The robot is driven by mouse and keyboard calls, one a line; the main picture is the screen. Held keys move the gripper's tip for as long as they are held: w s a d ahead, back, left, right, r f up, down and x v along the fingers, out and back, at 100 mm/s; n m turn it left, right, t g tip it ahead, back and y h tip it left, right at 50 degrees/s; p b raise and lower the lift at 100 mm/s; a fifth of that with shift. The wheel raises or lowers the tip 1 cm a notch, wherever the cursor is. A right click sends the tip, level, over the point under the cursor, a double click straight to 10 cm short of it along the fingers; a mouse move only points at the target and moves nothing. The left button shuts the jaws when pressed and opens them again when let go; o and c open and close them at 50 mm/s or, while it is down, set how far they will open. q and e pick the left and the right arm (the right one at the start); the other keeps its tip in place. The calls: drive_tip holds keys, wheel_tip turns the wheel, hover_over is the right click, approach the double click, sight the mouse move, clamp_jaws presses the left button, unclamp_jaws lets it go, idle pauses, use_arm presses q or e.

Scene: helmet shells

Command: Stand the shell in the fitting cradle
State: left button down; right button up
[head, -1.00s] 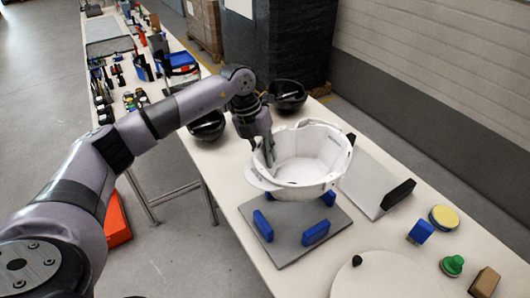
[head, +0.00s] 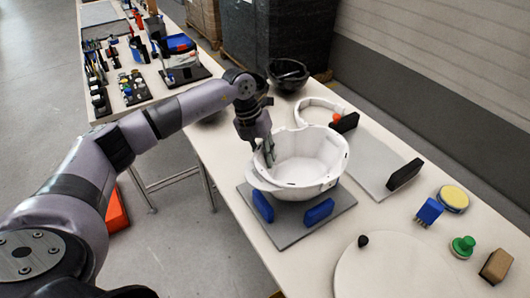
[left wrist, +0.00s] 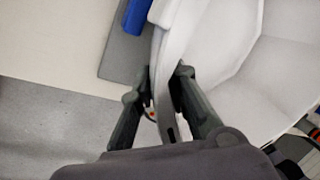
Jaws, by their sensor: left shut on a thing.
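The white helmet shell (head: 306,160) is open side up over a grey plate (head: 290,235) with blue blocks, a cradle. Two blue blocks (head: 262,206) and (head: 319,212) show at its near side; the shell hides the far part of the plate. I cannot tell whether the shell rests on the plate or blocks. My left gripper (head: 267,152) is shut on the shell's left rim, one finger inside the bowl. In the left wrist view the fingers (left wrist: 158,92) straddle the shell's rim (left wrist: 170,65), with a blue block (left wrist: 137,14) beyond. My right gripper is not in view.
A second grey plate (head: 368,163) with black blocks (head: 404,174) lies behind to the right, with a white curved band (head: 316,104) near its far end. A dark bowl (head: 288,74) stands farther back. A white disc (head: 400,270), green knob (head: 463,246) and sponge (head: 453,198) lie at right.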

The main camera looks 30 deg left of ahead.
use_arm(q)
drive_tip(key=shift+f, duration=0.4)
drive_tip(key=shift+f+b, duration=0.75)
drive_tip(key=shift+f, duration=0.2)
drive_tip(key=c, duration=1.6)
unclamp_jaws()
drive_tip(key=shift+o, duration=0.6)
drive_tip(key=v, duration=1.2)
drive_tip(key=shift+f, duration=0.1)
